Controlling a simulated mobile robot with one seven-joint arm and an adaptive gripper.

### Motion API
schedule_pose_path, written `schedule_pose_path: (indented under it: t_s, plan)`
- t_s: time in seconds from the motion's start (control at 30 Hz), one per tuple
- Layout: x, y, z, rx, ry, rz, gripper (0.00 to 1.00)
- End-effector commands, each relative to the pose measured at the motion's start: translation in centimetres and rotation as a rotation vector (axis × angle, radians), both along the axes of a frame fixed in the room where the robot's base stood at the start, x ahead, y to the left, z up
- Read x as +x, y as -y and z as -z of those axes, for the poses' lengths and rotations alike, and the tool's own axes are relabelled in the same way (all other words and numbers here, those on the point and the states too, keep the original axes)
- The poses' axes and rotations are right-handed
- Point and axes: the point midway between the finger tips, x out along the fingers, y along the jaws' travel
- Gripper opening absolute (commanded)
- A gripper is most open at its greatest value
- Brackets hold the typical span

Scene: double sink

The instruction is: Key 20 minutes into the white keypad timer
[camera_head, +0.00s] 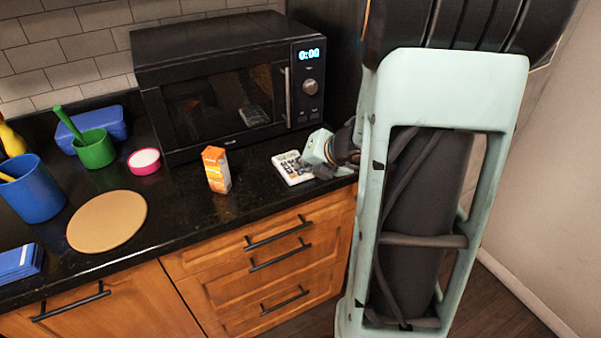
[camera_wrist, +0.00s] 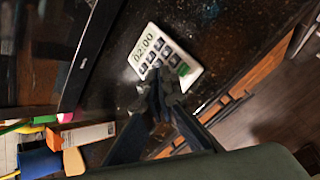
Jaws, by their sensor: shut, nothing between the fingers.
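The white keypad timer (camera_head: 291,169) lies on the black counter in front of the microwave's right end. In the wrist view the timer (camera_wrist: 153,46) shows a display that appears to read 02:00, with dark keys and one green key (camera_wrist: 183,69). My gripper (camera_wrist: 156,98) is shut and empty, its fingertips at the lower edge of the keypad in that view. Whether they touch a key I cannot tell. In the head view my gripper (camera_head: 318,170) is at the timer's right side and hides part of it.
A black microwave (camera_head: 225,85) stands behind the timer. An orange box (camera_head: 216,169) stands to its left. Farther left are a pink-rimmed bowl (camera_head: 144,161), a green cup (camera_head: 94,149), a blue cup (camera_head: 33,190) and a round tan board (camera_head: 107,221). The counter's front edge is close to the timer.

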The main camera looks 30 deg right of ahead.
Motion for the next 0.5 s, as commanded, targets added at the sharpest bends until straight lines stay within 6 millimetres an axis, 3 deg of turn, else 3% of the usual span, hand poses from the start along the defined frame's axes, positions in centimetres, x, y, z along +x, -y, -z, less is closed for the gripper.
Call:
schedule_pose_path:
  t_s: [0.5]
  plan:
    - [0.01, 0.00, 0.54, 0.000, 0.000, 0.000, 0.00]
